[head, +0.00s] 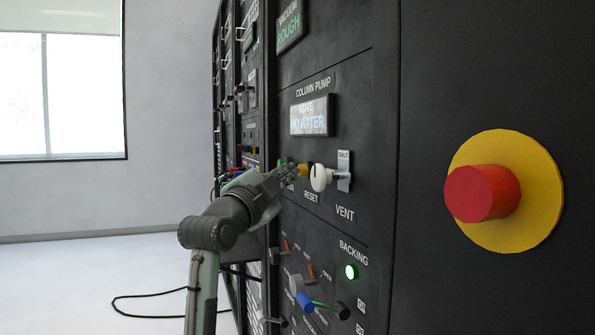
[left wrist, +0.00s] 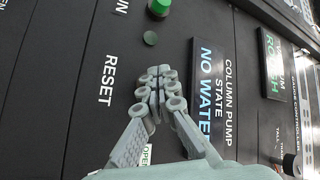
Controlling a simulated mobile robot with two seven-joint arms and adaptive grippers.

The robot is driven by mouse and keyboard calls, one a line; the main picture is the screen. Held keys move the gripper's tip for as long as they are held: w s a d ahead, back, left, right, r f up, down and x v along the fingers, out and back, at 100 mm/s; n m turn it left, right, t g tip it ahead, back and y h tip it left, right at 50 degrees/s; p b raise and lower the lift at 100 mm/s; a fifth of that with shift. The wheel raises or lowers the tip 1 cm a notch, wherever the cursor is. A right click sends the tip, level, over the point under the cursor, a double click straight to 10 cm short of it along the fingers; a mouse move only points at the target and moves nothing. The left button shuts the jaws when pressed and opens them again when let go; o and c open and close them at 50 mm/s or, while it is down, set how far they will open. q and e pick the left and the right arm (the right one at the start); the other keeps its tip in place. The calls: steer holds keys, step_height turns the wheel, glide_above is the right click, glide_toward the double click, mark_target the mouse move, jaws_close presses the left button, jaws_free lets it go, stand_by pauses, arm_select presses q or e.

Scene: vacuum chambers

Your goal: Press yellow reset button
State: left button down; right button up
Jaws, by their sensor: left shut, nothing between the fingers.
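The yellow reset button (head: 303,170) sits on the black panel above the RESET label (head: 311,196) in the head view, just left of a white knob. My left gripper (head: 289,173) is shut and empty, with its fingertips close to the yellow button's left side; whether they touch it, I cannot tell. In the left wrist view the shut fingers (left wrist: 158,84) lie over the panel beside the RESET label (left wrist: 106,80), and the yellow button is hidden there. My right gripper is not in view.
The white vent knob (head: 320,177) juts out close by. A green button (left wrist: 160,7) is near the fingers. A display (head: 312,116) reads NO WATER. A large red emergency knob (head: 482,193) on a yellow disc stands out at right. Levers and a blue knob (head: 305,301) are below.

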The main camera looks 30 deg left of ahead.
arm_select(q)
steer(key=shift+w+d, duration=0.15)
steer(key=shift+w, duration=0.05)
steer(key=shift+s, duration=0.1)
stand_by(0.4)
steer(key=shift+s+a, duration=0.65)
steer(key=shift+s, duration=0.05)
steer(key=s+a, duration=0.3)
steer(key=shift+s+a, duration=0.15)
steer(key=shift+s, duration=0.25)
stand_by(0.8)
